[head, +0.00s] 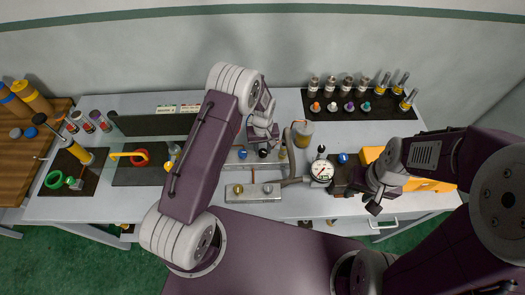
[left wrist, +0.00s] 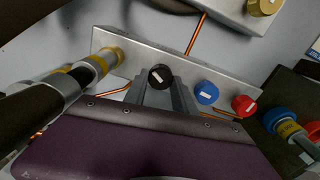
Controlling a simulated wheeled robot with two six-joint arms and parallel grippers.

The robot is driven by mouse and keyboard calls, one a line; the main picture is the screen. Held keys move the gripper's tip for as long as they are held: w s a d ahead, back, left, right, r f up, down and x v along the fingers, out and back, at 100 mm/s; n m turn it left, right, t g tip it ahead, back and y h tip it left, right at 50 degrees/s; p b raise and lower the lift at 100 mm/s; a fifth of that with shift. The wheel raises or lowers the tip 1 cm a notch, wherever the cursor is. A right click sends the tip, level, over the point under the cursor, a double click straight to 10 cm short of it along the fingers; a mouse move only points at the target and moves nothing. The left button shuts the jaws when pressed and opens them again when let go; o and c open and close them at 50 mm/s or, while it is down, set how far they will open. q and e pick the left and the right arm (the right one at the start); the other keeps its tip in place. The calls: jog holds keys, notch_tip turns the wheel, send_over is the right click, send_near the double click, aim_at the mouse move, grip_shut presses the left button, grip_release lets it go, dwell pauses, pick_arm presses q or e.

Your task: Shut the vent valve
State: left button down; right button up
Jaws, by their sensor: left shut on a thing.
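In the left wrist view a metal valve block (left wrist: 225,75) carries a black knob (left wrist: 160,76), a blue knob (left wrist: 206,92) and a red knob (left wrist: 244,105), each with a small white label I cannot read. My left gripper (left wrist: 162,88) is shut on the black knob, one finger on each side. In the head view the left gripper (head: 263,134) reaches down to the black knob (head: 263,153); my arm hides part of the block. My right gripper (head: 376,203) hangs right of the gauge, clear of the block; whether it is open does not show.
A yellow-orange box (head: 424,184) is at the right. A dark mat (head: 345,104) with bottles and caps lies behind. Wall backs the table.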

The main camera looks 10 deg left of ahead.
aim_at(263, 151)
pick_arm(q)
jog(key=m+b, duration=0.2)
jog(key=m, duration=0.3)
jog(key=shift+d+f+m, duration=0.1)
jog(key=shift+m, duration=0.2)
jog(key=m+b, duration=0.1)
jog(key=m, duration=0.4)
jog(key=shift+m, duration=0.4)
jog(key=c, duration=1)
grip_release()
jog(key=shift+s, duration=0.1)
notch_tip(263, 151, up, 8)
jog(key=shift+r+b, duration=0.25)
jog(key=shift+b, duration=0.95)
jog(key=shift+r, duration=0.45)
